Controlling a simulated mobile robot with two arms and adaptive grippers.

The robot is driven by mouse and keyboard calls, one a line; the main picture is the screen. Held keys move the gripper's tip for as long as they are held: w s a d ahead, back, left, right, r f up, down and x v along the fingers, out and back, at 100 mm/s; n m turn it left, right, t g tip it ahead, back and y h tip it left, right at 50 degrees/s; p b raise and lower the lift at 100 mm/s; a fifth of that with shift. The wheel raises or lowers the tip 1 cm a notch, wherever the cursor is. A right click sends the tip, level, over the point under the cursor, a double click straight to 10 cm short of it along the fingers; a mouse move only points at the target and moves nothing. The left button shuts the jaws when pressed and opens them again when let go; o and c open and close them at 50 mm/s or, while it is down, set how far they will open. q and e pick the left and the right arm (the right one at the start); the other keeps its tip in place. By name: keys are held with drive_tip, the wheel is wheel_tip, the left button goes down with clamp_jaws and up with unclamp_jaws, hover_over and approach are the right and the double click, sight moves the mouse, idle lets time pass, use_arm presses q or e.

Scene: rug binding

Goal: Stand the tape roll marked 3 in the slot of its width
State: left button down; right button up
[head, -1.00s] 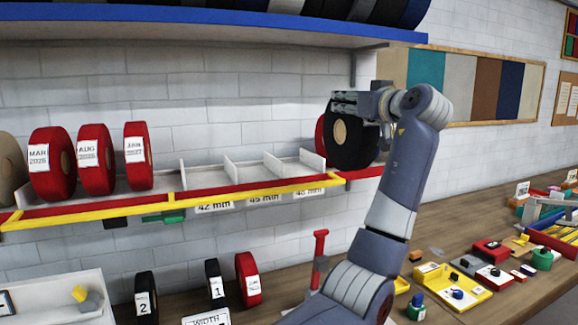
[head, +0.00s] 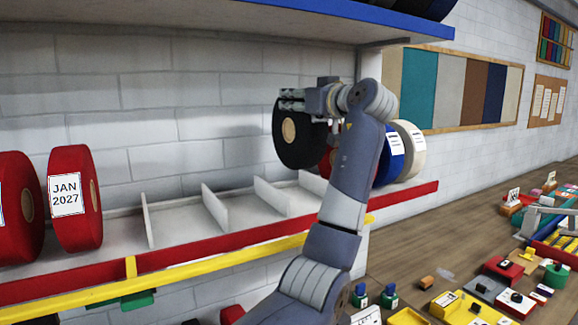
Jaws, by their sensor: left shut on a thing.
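My left gripper (head: 303,98) is shut on the upper rim of a black tape roll (head: 299,153) with a tan core. The roll hangs upright above the right end of the divided part of the shelf. No number shows on its visible face. The slots (head: 185,230) lie between upright white dividers (head: 214,209) on the shelf and look empty. The held roll is near the rightmost dividers; whether it touches one I cannot tell. The slots' width labels are out of sight. My right gripper is not in view.
Red rolls (head: 75,180) stand left of the slots, one labelled JAN 2027. Blue (head: 391,158) and white (head: 411,150) rolls stand to the right, behind my arm. A yellow rail (head: 200,262) runs along the shelf front. A blue-edged shelf (head: 375,14) hangs above. Small items clutter the bench (head: 430,238).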

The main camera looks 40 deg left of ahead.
sight(299, 136)
use_arm(q)
drive_tip(key=f, duration=0.1)
drive_tip(key=d+f+p, duration=0.1)
drive_tip(key=f, duration=0.1)
drive_tip(key=shift+s+d+f, duration=0.1)
drive_tip(key=shift+a+f+p, duration=0.25)
drive_tip(key=shift+f+p, duration=0.15)
drive_tip(key=shift+f, duration=0.6)
drive_tip(key=shift+a+f+p, duration=0.2)
drive_tip(key=shift+f+p, duration=0.15)
drive_tip(key=shift+f, duration=0.6)
drive_tip(key=shift+d+f, duration=0.1)
drive_tip(key=shift+f, duration=0.7)
drive_tip(key=c, duration=1)
unclamp_jaws()
drive_tip(key=shift+o, duration=0.2)
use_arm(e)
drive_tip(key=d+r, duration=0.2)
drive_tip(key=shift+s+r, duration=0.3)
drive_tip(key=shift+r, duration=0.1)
